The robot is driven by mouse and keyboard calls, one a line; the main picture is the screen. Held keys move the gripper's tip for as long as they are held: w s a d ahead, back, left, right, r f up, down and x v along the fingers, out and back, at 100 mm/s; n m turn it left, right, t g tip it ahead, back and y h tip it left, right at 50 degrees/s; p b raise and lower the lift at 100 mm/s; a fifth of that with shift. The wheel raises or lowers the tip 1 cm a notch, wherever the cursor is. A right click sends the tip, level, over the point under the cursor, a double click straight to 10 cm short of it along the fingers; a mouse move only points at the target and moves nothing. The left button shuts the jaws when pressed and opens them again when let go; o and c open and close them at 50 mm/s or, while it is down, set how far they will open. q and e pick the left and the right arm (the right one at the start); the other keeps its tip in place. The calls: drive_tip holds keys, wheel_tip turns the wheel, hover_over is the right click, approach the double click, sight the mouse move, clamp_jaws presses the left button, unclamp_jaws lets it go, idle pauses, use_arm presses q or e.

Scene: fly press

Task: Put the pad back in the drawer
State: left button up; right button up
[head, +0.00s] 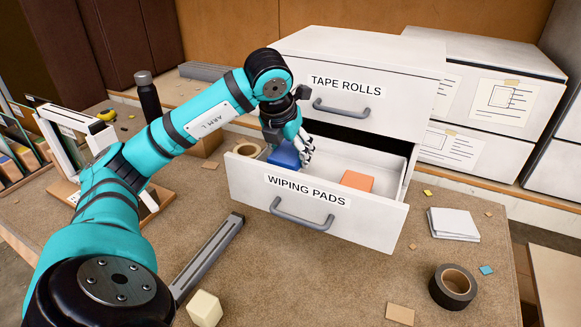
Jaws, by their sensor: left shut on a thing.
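The lower drawer (258,186), labelled WIPING PADS, is pulled open. My left gripper (297,153) reaches into its left half from above. It is shut on a blue pad (284,154), which is at the drawer's back left, inside the walls as seen here. I cannot tell whether the pad touches the drawer floor. An orange pad (357,180) lies in the drawer to the right, apart from the gripper. My right gripper is not in view.
The upper drawer (375,84), labelled TAPE ROLLS, is shut above. A black tape roll (452,287), folded white cloth (454,224), grey rail (207,258) and cream block (204,308) lie on the bench. A dark bottle (148,96) stands behind my arm. Bench before the drawer is mostly clear.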

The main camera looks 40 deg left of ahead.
use_arm(q)
wheel_tip(320, 180, down, 4)
drive_tip(key=shift+r+p, duration=0.1)
drive_tip(key=shift+p, duration=0.2)
drive_tip(key=shift+f, duration=0.2)
drive_tip(key=shift+f, duration=0.1)
drive_tip(key=o, duration=0.6)
drive_tip(key=shift+f, duration=0.1)
drive_tip(key=o, duration=0.5)
drive_tip(key=shift+c, duration=0.2)
